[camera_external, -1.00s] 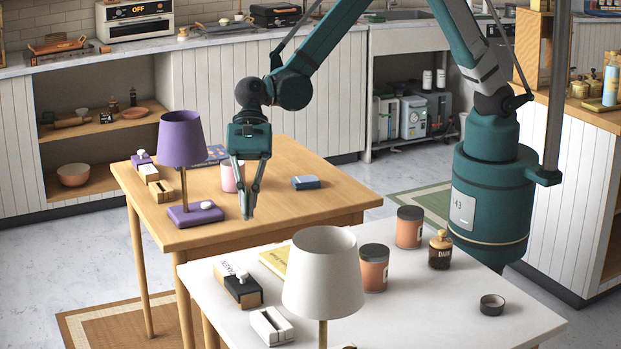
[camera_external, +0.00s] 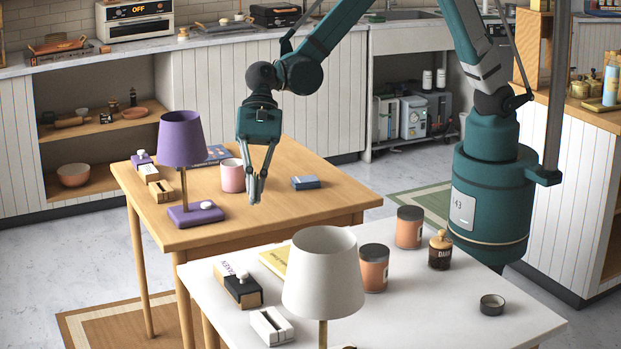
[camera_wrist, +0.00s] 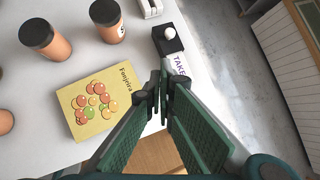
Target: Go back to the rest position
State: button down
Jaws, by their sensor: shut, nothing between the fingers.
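My gripper (camera_external: 256,199) is shut and empty. In the external view it hangs from the teal arm with its fingers pointing down, in front of the wooden table's top (camera_external: 300,165) and just right of the pink mug (camera_external: 232,176). In the wrist view the fingertips of my gripper (camera_wrist: 161,88) meet beside the right edge of the yellow book (camera_wrist: 103,98), with nothing between them. The exact height of the fingers above the surfaces cannot be told.
The white table (camera_external: 430,300) in front holds a white lamp (camera_external: 323,275), orange jars (camera_external: 374,275) and a dark bottle (camera_external: 440,254).

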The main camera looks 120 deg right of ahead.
jog(key=s+d+r+n+t+h, duration=0.1)
jog(key=s+d+r+n+h, duration=0.1)
jog(key=s+r+n, duration=0.55)
jog(key=s+d+r+n+t+h, duration=0.1)
jog(key=s+d+r+n+h, duration=0.15)
jog(key=s+r, duration=0.9)
jog(key=s+d+f+n+h, duration=0.1)
jog(key=s+d+n, duration=0.2)
jog(key=s, duration=0.9)
jog(key=s+d+f+n+t+h, duration=0.1)
jog(key=s+d+f+n, duration=0.1)
jog(key=s+n, duration=0.7)
jog(key=shift+s+d+f, duration=0.3)
jog(key=shift+s+d, duration=0.35)
jog(key=shift+s, duration=1.3)
